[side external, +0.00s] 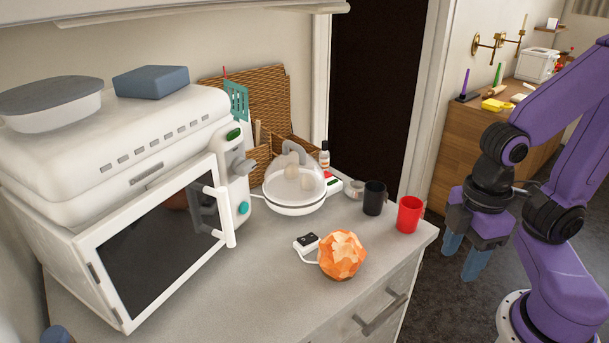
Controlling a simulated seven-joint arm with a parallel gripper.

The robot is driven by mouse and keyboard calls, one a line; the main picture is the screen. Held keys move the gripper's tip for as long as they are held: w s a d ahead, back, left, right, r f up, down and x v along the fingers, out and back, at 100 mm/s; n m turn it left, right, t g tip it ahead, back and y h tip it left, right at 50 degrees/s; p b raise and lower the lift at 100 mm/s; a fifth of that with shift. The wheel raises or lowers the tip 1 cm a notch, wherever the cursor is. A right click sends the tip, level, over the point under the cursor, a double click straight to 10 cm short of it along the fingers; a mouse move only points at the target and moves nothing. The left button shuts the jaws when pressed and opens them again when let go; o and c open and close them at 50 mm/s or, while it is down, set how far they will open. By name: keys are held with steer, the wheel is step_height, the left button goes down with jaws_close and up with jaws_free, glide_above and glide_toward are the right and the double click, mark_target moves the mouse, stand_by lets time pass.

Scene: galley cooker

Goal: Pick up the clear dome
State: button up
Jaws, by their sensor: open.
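The clear dome (283,178) sits on a round white base (293,210) towards the back of the grey counter. It has a pale arched handle on top, and rounded pale shapes show through it. My gripper (464,262) is at the right, out past the counter's right end and well apart from the dome. Its two blue fingers point down with a gap between them, and it is open and empty.
A black cup (374,198) and a red mug (409,215) stand right of the dome. An orange faceted lamp (342,256) is in front. A white microwave (160,235) fills the left. A wicker basket (243,95) and a bottle (324,157) are behind.

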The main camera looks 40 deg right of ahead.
steer(key=w+a+r+m+t, duration=0.1)
steer(key=w+a+r+m, duration=0.3)
steer(key=w, duration=0.8)
step_height(320, 180, up, 13)
steer(key=m+t, duration=0.3)
steer(key=m, duration=0.5)
glide_above(294, 143)
steer(key=s, duration=0.6)
steer(key=x, duration=1.6)
steer(key=shift+w+d+f, duration=0.25)
steer(key=shift+d, duration=0.05)
jaws_close()
